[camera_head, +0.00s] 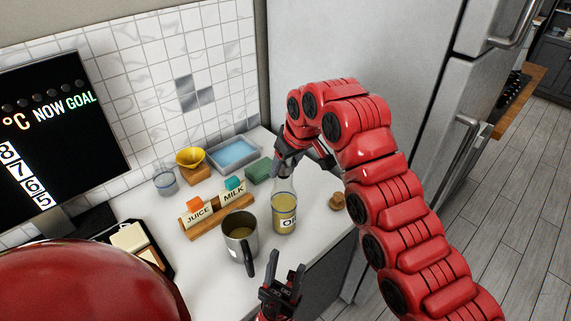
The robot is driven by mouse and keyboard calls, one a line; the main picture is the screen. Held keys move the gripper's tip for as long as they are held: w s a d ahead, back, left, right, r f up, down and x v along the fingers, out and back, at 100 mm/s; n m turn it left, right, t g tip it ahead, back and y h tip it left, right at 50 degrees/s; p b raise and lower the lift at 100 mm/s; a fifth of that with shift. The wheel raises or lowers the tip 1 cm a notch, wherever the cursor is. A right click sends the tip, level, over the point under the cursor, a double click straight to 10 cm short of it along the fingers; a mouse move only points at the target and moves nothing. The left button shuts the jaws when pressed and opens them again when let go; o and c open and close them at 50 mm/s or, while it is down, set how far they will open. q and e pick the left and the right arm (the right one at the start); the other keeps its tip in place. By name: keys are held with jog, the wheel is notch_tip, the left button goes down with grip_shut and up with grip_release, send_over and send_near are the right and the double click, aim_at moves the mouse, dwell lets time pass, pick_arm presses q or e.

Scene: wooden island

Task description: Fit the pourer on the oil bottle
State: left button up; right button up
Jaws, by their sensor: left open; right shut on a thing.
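The oil bottle (284,222) stands upright on the white counter, a clear bottle with yellow oil and a label reading "OIL" in part. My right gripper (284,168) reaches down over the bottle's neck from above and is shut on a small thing. Its fingers hide that thing, most likely the pourer, which I see nowhere else. I cannot tell whether it touches the bottle's mouth. My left gripper (284,280) is open and empty, low in front of the counter edge, apart from the bottle.
A metal mug (240,240) stands left of the bottle. Behind are a JUICE and MILK rack (215,212), a yellow bowl (190,157), a glass (166,184), a blue tray (234,154) and a green sponge (258,171). A small brown object (337,201) lies right of the bottle.

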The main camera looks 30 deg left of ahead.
jog(key=shift+f, duration=0.15)
jog(key=shift+f+b, duration=0.55)
jog(key=shift+b, duration=0.05)
jog(key=shift+r, duration=0.1)
jog(key=o, duration=1.4)
